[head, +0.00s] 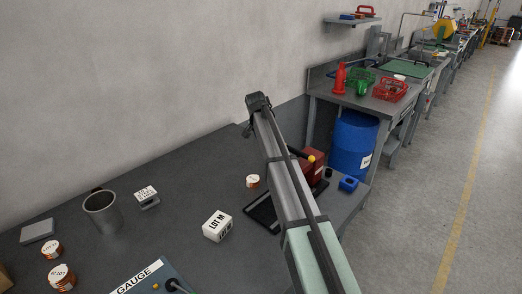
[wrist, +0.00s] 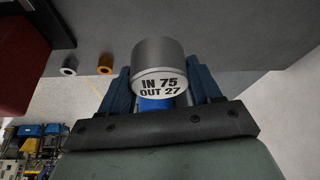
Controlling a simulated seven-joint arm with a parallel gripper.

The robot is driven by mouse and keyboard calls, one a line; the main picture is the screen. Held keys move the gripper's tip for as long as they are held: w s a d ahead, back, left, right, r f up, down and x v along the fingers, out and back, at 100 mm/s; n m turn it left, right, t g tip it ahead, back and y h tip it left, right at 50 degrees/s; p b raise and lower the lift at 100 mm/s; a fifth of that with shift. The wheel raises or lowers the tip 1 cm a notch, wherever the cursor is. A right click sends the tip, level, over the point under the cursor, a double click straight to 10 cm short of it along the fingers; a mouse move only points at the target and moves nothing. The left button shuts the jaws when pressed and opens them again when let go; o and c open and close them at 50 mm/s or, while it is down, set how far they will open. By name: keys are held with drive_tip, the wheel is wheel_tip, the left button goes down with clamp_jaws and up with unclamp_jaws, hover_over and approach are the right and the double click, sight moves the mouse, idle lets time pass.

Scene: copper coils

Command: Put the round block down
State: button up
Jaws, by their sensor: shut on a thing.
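The round block (wrist: 154,52) is a grey cylinder with a white end face reading "IN 75 OUT 27". In the wrist view it sits between the two blue fingers of my gripper (wrist: 157,75), which is shut on it. A small blue patch shows just below the label; I cannot tell what it belongs to. In the head view my arm crosses the bench, and neither the held block nor the fingers can be made out. The wrist view does not show clearly whether the block touches anything below.
A grey bench holds a white "LOT M" block (head: 217,226), a metal cup (head: 102,211), copper coils (head: 253,181), a gauge (head: 150,279) and a red box (head: 318,166). A blue drum (head: 354,142) stands beyond.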

drive_tip(key=shift+r, duration=0.75)
drive_tip(key=s+a+n+y, duration=0.15)
drive_tip(key=s+a, duration=0.25)
drive_tip(key=a, duration=0.4)
drive_tip(key=s+a+n, duration=0.3)
drive_tip(key=s+a, duration=0.2)
drive_tip(key=a, duration=0.3)
drive_tip(key=n+g+y, duration=0.1)
drive_tip(key=n+y, duration=0.4)
drive_tip(key=n, duration=0.8)
hover_over(109, 263)
drive_tip(key=d, duration=0.1)
drive_tip(key=shift+s+d+f, duration=0.1)
drive_tip(key=shift+s+f, duration=0.1)
drive_tip(key=shift+f, duration=2.25)
drive_tip(key=shift+s+d+f, duration=0.1)
drive_tip(key=shift+s+f, duration=0.1)
drive_tip(key=shift+f, duration=2.25)
drive_tip(key=shift+f, duration=0.15)
drive_tip(key=o, duration=1.2)
